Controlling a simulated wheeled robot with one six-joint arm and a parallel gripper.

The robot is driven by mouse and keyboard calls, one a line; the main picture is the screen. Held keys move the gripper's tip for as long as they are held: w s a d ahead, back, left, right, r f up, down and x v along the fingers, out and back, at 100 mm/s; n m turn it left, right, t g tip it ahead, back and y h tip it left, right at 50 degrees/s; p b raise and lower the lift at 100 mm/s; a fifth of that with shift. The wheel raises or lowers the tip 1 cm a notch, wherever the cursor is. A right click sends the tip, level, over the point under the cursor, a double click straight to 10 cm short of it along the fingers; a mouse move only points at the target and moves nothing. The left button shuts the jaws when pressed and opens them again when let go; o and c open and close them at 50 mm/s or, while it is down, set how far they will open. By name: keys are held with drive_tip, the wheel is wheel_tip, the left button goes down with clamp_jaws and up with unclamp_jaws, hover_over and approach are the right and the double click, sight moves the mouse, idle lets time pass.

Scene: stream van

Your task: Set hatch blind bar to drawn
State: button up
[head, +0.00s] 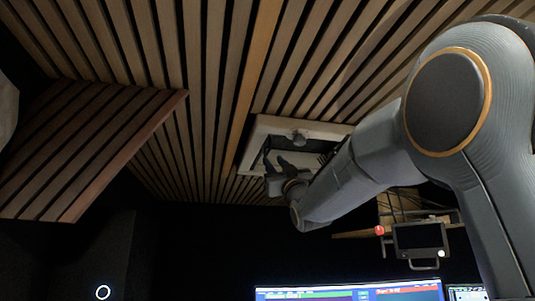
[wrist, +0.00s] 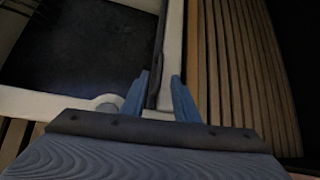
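The hatch (head: 258,130) is a pale frame with a dark opening in the slatted ceiling; its pale frame (wrist: 60,101) and dark pane (wrist: 80,45) fill the left of the wrist view. A thin dark bar (wrist: 157,75), which looks like the blind bar, runs along the inner side of the frame. My gripper (head: 276,164) is raised to the hatch's near side. In the wrist view, my gripper (wrist: 160,80) has its two blue fingers apart, with the bar between their tips. A gap shows right of the bar; contact with the left finger is unclear.
Wooden slats (head: 215,80) cover the ceiling around the hatch, and a slatted panel (head: 95,145) hangs lower at left. A small monitor (head: 419,238) on a bracket with a red knob (head: 379,230) is below my arm. Lit screens (head: 350,292) line the bottom.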

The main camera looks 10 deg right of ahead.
sight(267, 152)
drive_tip(key=p+x, duration=0.4)
drive_tip(key=x, duration=0.3)
drive_tip(key=shift+w+r, duration=0.2)
drive_tip(key=shift+r, duration=0.1)
clamp_jaws()
